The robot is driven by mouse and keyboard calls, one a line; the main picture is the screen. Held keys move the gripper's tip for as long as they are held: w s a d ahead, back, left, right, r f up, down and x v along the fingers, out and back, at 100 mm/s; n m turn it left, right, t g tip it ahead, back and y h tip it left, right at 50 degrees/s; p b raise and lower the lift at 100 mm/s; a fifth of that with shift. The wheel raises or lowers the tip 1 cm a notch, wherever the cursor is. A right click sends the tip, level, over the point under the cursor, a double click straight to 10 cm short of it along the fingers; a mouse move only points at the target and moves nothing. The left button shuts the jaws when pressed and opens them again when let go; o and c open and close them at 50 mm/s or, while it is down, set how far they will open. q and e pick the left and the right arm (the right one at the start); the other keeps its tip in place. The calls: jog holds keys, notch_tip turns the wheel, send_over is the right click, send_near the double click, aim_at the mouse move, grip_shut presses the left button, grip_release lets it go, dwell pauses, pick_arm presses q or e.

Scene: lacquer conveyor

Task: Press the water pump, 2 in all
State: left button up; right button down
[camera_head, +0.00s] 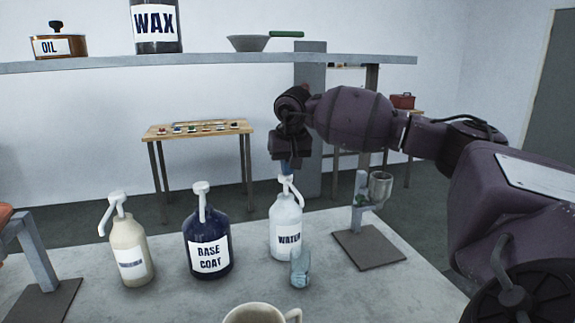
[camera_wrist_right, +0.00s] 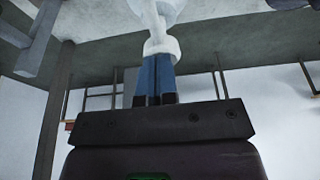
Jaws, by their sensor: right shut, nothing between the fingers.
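The water pump bottle (camera_head: 286,225) is white with a "WATER" label and stands upright on the grey table. Its white pump head (camera_head: 290,184) is at the top; the head also shows in the right wrist view (camera_wrist_right: 161,46). My right gripper (camera_head: 287,168) points down right above the pump head. In the right wrist view its blue fingers (camera_wrist_right: 155,75) are shut together, empty, with their tips at the pump head, touching or nearly so. My left gripper is not in view.
A base coat bottle (camera_head: 207,240) and a cream pump bottle (camera_head: 130,248) stand to the left. A small bluish piece (camera_head: 300,267) stands in front of the water bottle. A cup (camera_head: 256,313) is at the front edge. A metal stand (camera_head: 367,247) is to the right. A shelf (camera_head: 220,60) spans above.

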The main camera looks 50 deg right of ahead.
notch_tip(320, 180, down, 3)
jog(key=shift+b, duration=0.5)
jog(key=shift+s+r, duration=0.1)
jog(key=shift+r, duration=0.3)
jog(key=p+v, duration=0.1)
jog(key=v, duration=0.9)
jog(key=shift+r, duration=0.25)
jog(key=shift+s, duration=0.1)
